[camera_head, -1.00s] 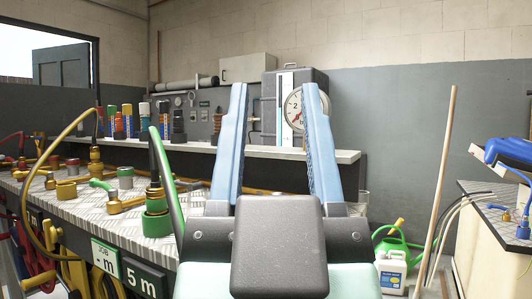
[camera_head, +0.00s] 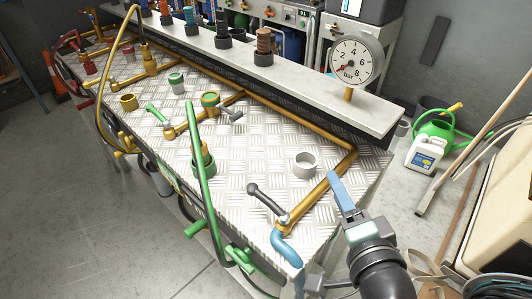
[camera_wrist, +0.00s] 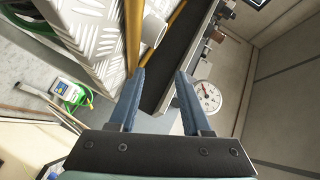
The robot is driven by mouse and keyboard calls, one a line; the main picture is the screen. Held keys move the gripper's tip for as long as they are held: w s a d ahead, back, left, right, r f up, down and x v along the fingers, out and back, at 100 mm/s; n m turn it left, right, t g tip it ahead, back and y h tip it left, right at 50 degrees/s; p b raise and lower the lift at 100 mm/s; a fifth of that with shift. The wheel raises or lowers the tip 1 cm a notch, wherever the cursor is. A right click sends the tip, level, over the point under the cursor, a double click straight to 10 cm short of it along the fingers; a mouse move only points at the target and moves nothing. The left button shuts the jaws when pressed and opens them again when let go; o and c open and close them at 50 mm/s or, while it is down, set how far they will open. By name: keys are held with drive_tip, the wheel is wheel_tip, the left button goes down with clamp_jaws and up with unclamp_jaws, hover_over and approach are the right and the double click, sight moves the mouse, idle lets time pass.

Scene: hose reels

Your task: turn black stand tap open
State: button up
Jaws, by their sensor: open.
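A tap with a black lever (camera_head: 265,200) sits on the brass pipe at the near right end of the bench, above a blue spout (camera_head: 285,248). Its lever slants up to the left from the pipe. The near tap is not clearly visible there.
The metal bench (camera_head: 265,150) carries brass pipes, a grey ring (camera_head: 305,165) and a green hose (camera_head: 204,190). A pressure gauge (camera_head: 357,60) stands on the back shelf.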

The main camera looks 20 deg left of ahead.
sight(268, 205)
drive_tip(key=s+a+m+g+y+p, duration=0.1)
drive_tip(key=s+m+p, duration=0.1)
drive_tip(key=s+p, duration=0.1)
drive_tip(key=s+a+m+g+y+p, duration=0.1)
drive_tip(key=s+m+y+p, duration=0.1)
drive_tip(key=s+p, duration=0.2)
drive_tip(key=s+a+m+g+y+p, duration=0.1)
drive_tip(key=s+m+p, duration=0.1)
drive_tip(key=s+p, duration=0.2)
drive_tip(key=shift+s+r+g+y, duration=0.25)
drive_tip(key=shift+r+g+y, duration=0.05)
drive_tip(key=shift+y, duration=0.1)
drive_tip(key=p+x, duration=0.1)
drive_tip(key=x, duration=1.1)
drive_tip(key=shift+w+a+f, duration=0.2)
drive_tip(key=shift+a+f, duration=0.05)
drive_tip(key=shift+f, duration=0.05)
clamp_jaws()
